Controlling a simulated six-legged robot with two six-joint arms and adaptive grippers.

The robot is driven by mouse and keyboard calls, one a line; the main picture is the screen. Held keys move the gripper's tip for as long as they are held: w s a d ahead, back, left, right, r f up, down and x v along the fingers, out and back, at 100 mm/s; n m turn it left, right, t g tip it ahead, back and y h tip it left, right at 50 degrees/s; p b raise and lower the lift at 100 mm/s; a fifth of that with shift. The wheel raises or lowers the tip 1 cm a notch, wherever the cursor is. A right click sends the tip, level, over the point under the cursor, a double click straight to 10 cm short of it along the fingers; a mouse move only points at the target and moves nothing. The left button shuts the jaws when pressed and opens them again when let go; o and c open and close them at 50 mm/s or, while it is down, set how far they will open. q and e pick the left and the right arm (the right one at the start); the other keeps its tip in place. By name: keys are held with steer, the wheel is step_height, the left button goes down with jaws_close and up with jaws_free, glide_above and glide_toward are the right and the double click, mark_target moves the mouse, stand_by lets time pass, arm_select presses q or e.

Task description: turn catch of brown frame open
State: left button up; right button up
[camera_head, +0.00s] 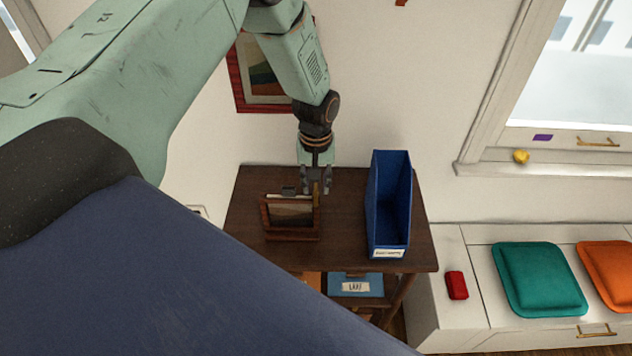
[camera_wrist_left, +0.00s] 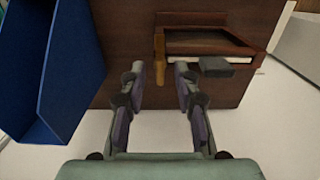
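The brown frame (camera_head: 292,237) stands on the dark wooden table, with its back and upper edge turned toward the wall. It also shows in the left wrist view (camera_wrist_left: 215,23). A narrow brass-coloured strip (camera_wrist_left: 159,43), perhaps the catch, is at one side of the frame, and a small dark block (camera_wrist_left: 215,66) sticks out from its edge. My left gripper (camera_head: 316,184) points down at the frame's right rear side. Its two fingers are apart with nothing held between them, and the brass strip lies just beyond their tips in the wrist view. My right gripper is not in view.
A blue open file box (camera_head: 388,205) stands on the table (camera_head: 345,240) right of the frame. A red-framed picture (camera_head: 243,90) hangs on the wall behind my arm. A white bench (camera_head: 450,320) with teal (camera_head: 540,280) and orange (camera_head: 610,268) cushions stands to the right.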

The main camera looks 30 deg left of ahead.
mark_target(316, 186)
arm_select(q)
step_height(316, 186, up, 12)
stand_by(0.5)
stand_by(0.4)
steer(key=s+d+f+m+t+b, duration=0.2)
steer(key=s+d+f+b, duration=0.15)
steer(key=f, duration=0.55)
steer(key=s+d+f+m+t+b, duration=0.25)
steer(key=f+b, duration=0.25)
steer(key=f, duration=0.4)
steer(key=s+d+f+m+g+b, duration=0.1)
steer(key=s+f+g+b, duration=0.3)
steer(key=s+f+b, duration=1.2)
steer(key=s+d+f, duration=0.1)
steer(key=s+f, duration=0.7)
steer(key=s, duration=0.2)
steer(key=shift+s+d+f+b, duration=0.15)
steer(key=shift+f+b, duration=0.2)
steer(key=shift+b, duration=0.05)
